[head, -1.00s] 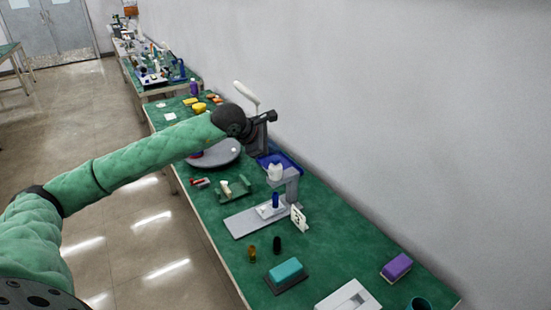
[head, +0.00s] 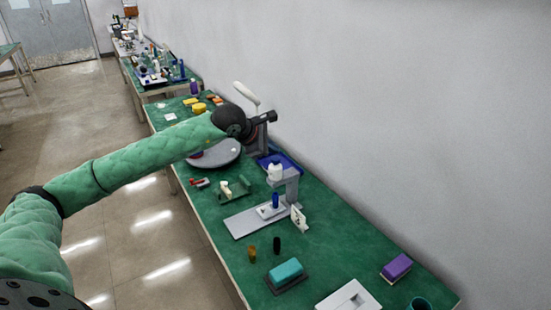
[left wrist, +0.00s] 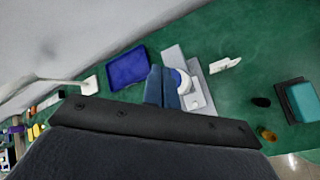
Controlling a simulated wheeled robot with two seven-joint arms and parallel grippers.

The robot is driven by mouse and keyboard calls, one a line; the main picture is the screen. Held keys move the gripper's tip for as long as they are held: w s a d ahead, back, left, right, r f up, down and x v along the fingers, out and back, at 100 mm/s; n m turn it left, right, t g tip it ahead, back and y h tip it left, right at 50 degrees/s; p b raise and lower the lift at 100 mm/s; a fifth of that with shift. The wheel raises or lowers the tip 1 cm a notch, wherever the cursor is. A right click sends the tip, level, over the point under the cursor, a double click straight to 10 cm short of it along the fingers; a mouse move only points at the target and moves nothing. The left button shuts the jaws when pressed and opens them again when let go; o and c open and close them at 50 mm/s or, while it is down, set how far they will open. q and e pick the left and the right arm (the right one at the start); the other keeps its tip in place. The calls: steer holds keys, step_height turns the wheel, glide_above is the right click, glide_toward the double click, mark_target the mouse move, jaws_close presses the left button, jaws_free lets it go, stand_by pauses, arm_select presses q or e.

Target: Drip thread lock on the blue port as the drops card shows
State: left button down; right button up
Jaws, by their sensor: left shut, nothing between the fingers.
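The blue port (head: 275,200) stands upright on the base of a grey stand (head: 242,221). A white bottle (head: 275,173) sits above it at the stand's arm; it also shows in the left wrist view (left wrist: 181,80). The white drops card (head: 298,217) stands just right of the port; its marks are too small to read. My left gripper (head: 271,117) is shut and empty, in the air beyond the stand in the head view. My right gripper is not in view.
A blue tray (left wrist: 127,67) lies by the wall. A grey turntable (head: 226,156) and a white lever (head: 244,93) are near my left gripper. A turquoise block (head: 285,272), black cylinder (head: 277,245), amber cylinder (head: 252,253) and purple block (head: 397,266) stand nearer. Green table right of the card is clear.

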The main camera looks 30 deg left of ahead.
mark_target(272, 159)
arm_select(q)
steer(key=shift+f, duration=0.1)
stand_by(0.7)
steer(key=shift+f+b, duration=0.3)
steer(key=shift+b, duration=0.55)
steer(key=shift+f+b, duration=0.65)
steer(key=shift+b, duration=0.1)
stand_by(0.9)
steer(key=shift+r, duration=0.15)
stand_by(0.3)
steer(key=shift+r, duration=0.95)
steer(key=shift+r+p, duration=0.55)
steer(key=shift+r, duration=1.95)
stand_by(0.6)
